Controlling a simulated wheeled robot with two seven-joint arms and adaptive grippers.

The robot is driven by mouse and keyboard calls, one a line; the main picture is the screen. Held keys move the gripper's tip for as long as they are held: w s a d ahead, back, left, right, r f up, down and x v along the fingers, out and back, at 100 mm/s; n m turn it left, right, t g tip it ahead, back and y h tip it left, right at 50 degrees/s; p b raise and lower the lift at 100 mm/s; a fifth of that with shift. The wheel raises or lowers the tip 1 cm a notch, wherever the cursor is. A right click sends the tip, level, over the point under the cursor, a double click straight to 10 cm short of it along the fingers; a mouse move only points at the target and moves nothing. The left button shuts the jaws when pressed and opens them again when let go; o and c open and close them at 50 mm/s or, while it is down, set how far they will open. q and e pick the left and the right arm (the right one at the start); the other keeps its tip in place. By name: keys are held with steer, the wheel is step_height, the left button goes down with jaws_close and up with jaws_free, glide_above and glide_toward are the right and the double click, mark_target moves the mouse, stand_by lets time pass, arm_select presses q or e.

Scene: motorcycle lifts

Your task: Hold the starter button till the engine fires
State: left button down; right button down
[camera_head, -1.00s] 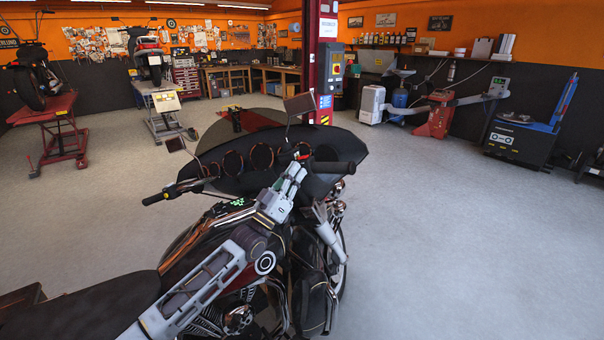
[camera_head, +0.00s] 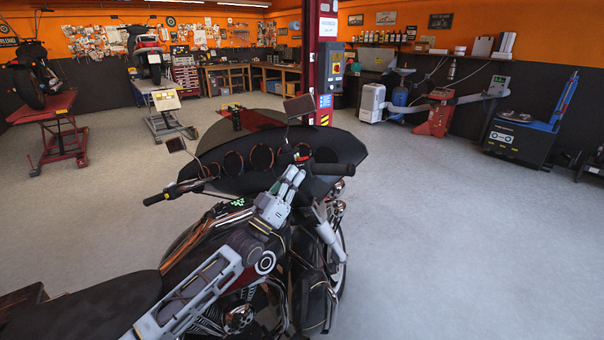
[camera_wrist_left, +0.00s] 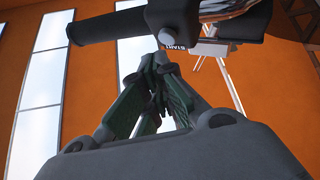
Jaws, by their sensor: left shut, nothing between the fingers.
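The motorcycle (camera_head: 228,250) stands in front of me, with its black right handlebar grip (camera_head: 335,169) beside the fairing. In the left wrist view the grip (camera_wrist_left: 110,27) and the switch housing (camera_wrist_left: 232,20) cross the top. My right gripper is not in view.
The windshield fairing (camera_head: 240,160) and a mirror (camera_head: 299,105) are close beyond the gripper. A red post (camera_head: 322,60) stands behind the bike. Two lifts with bikes, one a red lift (camera_head: 55,125), are at the left.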

arm_select(q)
steer(key=shift+s+a+r+p, duration=0.1)
steer(key=shift+s+a+p, duration=0.35)
steer(key=shift+s, duration=0.3)
steer(key=shift+s+a+r+p, duration=0.1)
steer(key=shift+s+a+p, duration=0.1)
steer(key=shift+s+p, duration=0.5)
steer(key=shift+s+a+r+p, duration=0.1)
steer(key=shift+s+a+p, duration=0.3)
steer(key=shift+s, duration=0.45)
steer(key=shift+w+f, duration=0.1)
